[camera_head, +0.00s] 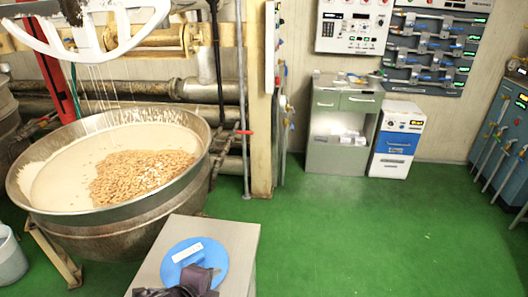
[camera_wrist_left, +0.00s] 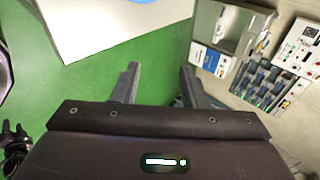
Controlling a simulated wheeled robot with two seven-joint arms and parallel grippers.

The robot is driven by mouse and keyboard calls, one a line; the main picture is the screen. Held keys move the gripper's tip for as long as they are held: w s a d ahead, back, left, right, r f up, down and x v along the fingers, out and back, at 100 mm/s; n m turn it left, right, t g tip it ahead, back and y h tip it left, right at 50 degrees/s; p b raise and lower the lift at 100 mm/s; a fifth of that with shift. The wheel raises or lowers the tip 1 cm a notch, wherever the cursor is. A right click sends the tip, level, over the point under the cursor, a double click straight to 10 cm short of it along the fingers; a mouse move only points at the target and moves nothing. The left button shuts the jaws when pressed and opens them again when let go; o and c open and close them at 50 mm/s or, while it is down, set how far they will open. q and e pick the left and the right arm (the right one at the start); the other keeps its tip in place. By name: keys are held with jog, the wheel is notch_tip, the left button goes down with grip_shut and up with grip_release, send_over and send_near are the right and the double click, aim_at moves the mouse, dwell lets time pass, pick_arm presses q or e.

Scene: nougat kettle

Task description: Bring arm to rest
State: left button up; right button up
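My left gripper (camera_head: 192,283) shows dark purple at the bottom of the head view, in front of a blue round disc with a white label (camera_head: 195,262). In the left wrist view the two fingers (camera_wrist_left: 160,82) stand apart with nothing between them. Green floor and part of a cabinet show beyond them. The disc lies on a pale-topped stand (camera_head: 235,240), and part of it is hidden by the gripper. I cannot tell how high the gripper is above the stand. My right gripper cannot be made out in either view.
A large metal kettle (camera_head: 120,228) with cream mass and nuts is at the left, below a white mixer arm (camera_head: 95,35). A grey bucket (camera_head: 10,258) is at the left edge. A cabinet (camera_head: 335,158) and blue-white unit (camera_head: 395,145) stand at the wall. The green floor right is clear.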

pick_arm(q)
jog(key=s+a+f+n+g+y, duration=0.1)
jog(key=s+a+f+n+g, duration=0.2)
jog(key=s+n, duration=0.5)
jog(key=s+a+f+n+g+y, duration=0.15)
jog(key=s+a+n, duration=0.3)
jog(key=n, duration=0.65)
notch_tip(320, 180, down, 31)
jog(key=s+g, duration=0.2)
jog(key=s+a+f, duration=0.2)
jog(key=s+f, duration=0.6)
jog(key=s, duration=0.1)
jog(key=s+a+f+g, duration=0.1)
jog(key=s+a+f, duration=0.1)
jog(key=s+f, duration=0.7)
jog(key=shift+s, duration=0.45)
jog(key=shift+a+y, duration=0.1)
jog(key=shift+y, duration=0.15)
